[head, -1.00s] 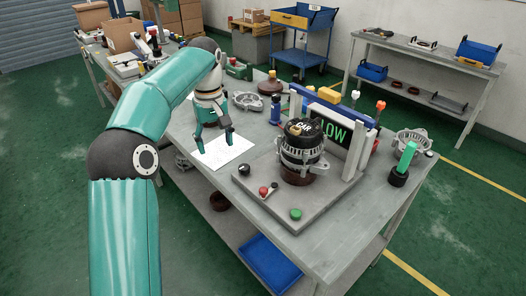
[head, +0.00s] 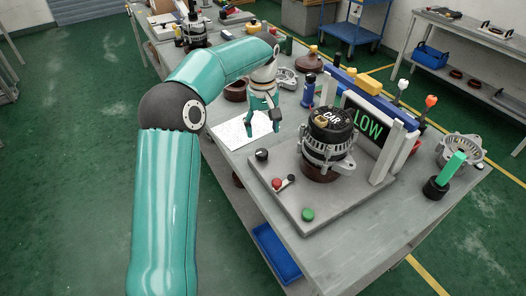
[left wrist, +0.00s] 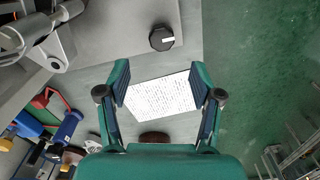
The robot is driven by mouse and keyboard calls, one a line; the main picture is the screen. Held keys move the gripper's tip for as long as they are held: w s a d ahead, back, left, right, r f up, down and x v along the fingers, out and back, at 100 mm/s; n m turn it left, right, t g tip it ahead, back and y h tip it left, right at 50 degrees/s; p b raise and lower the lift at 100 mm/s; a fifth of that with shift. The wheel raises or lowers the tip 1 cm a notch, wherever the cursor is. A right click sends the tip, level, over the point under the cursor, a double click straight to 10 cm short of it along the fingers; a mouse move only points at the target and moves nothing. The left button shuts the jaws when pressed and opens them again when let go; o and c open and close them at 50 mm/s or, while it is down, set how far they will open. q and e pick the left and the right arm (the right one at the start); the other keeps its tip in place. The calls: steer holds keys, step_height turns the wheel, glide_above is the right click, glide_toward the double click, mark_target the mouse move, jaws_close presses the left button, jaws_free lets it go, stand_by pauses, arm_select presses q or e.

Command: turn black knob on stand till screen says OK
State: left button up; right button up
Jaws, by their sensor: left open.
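The black knob (head: 262,154) sits near the left corner of the grey stand (head: 330,206). It also shows in the left wrist view (left wrist: 161,38), with a white pointer line, ahead of the fingertips. The screen (head: 367,128) at the back of the stand reads LOW in green. An alternator (head: 327,140) with a black top marked CAR stands on the stand. My left gripper (head: 262,134) is open and empty above a white paper sheet, just behind the knob and apart from it. In the left wrist view its fingers (left wrist: 160,85) are spread wide. My right gripper is not in view.
A red button (head: 277,184) and a green button (head: 308,214) are on the stand near the knob. A printed sheet (head: 232,132) lies beside the stand.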

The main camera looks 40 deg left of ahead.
mark_target(262, 152)
arm_select(q)
step_height(262, 152, down, 9)
steer(key=shift+s+r, duration=0.1)
stand_by(0.3)
